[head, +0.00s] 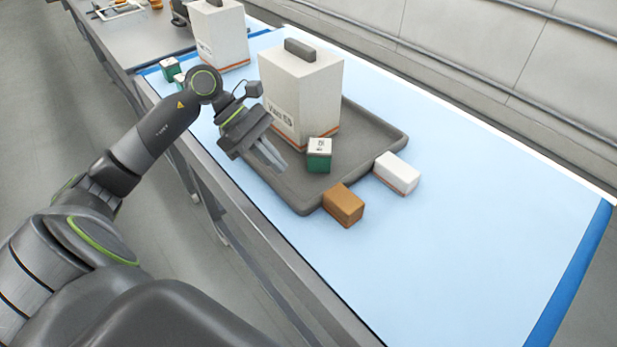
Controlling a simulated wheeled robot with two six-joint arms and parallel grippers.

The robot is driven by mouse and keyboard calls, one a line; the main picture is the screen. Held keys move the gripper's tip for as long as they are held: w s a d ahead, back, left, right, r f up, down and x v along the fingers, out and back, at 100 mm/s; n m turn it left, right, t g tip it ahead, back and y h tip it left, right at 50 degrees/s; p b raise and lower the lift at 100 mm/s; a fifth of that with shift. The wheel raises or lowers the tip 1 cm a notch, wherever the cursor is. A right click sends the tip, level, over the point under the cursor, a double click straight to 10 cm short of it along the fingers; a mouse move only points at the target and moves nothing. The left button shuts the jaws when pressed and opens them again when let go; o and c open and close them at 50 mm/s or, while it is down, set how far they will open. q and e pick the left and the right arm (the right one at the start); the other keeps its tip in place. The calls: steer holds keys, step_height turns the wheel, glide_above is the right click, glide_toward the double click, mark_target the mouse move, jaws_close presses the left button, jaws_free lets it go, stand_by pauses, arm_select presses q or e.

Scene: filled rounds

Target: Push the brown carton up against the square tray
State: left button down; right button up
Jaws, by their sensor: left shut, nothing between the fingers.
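The brown carton (343,206) lies on the light blue table mat at the near right edge of the dark grey square tray (290,196). It looks to be touching the tray's rim or very close to it; the contact line is hidden behind the carton. My left gripper (272,158) is shut and empty, above the tray's left part, to the upper left of the brown carton and apart from it. My right gripper is out of view.
A big white box (302,95) with a grey handle and a small green-and-white box (319,157) stand on the tray. A white carton (397,174) sits at the tray's right edge. Another handled box (220,35) stands farther back. The blue mat (470,235) is clear at right.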

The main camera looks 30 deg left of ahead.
mark_target(322, 199)
arm_select(q)
steer(key=p+x, duration=0.1)
steer(key=x, duration=0.3)
steer(key=shift+d+f+p, duration=0.1)
steer(key=shift+d+p, duration=0.2)
steer(key=shift+p, duration=0.05)
steer(key=shift+w+d+f+p, duration=0.1)
steer(key=shift+d+p, duration=0.6)
steer(key=shift+d, duration=0.25)
steer(key=shift+w+d+f+p, duration=0.1)
steer(key=shift+d+p, duration=0.45)
steer(key=shift+d, duration=0.4)
steer(key=shift+d+f, duration=0.1)
steer(key=shift+d, duration=0.05)
